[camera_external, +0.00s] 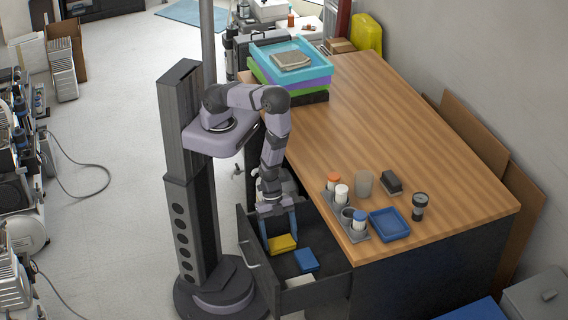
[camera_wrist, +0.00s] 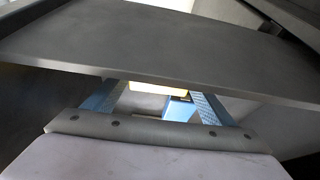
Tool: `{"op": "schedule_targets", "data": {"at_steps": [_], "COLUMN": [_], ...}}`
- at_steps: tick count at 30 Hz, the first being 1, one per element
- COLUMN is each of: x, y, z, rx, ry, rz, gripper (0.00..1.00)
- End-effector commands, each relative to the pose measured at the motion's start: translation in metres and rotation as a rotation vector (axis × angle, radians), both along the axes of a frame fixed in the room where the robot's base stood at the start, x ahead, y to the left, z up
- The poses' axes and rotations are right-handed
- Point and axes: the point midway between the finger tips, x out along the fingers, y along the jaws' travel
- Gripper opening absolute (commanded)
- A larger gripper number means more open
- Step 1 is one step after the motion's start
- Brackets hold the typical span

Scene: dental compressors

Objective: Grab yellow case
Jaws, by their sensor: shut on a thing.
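The yellow case (camera_external: 283,245) is in the open desk drawer (camera_external: 262,262), towards its back left. My gripper (camera_external: 281,235) reaches down into the drawer, with its blue fingers on either side of the yellow case, shut on it. In the wrist view, my fingers flank a strip of the yellow case (camera_wrist: 158,89); a dark grey panel hides the rest and the fingertips. I cannot tell whether the case is lifted off the drawer floor.
A blue case (camera_external: 306,260) lies beside the yellow one, and a pale case (camera_external: 300,281) lies nearer the front. Drawer walls surround them. The wooden desktop (camera_external: 400,130) above holds a blue tray (camera_external: 389,224), a bottle holder (camera_external: 346,220) and stacked trays (camera_external: 290,62).

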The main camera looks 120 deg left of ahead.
Motion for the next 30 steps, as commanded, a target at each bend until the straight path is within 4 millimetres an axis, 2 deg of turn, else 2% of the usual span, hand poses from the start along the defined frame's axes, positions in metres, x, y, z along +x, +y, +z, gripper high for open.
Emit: {"op": "schedule_targets", "data": {"at_steps": [8,24,30], "x": [0.001,0.001,0.0], "y": [0.0,-0.001,0.0], "z": [0.027,0.129,0.158], "rx": [-0.001,-0.002,-0.001], "ry": [-0.004,-0.005,-0.003], "rz": [-0.001,-0.001,-0.002], "gripper": [0.54,0.54,0.54]}}
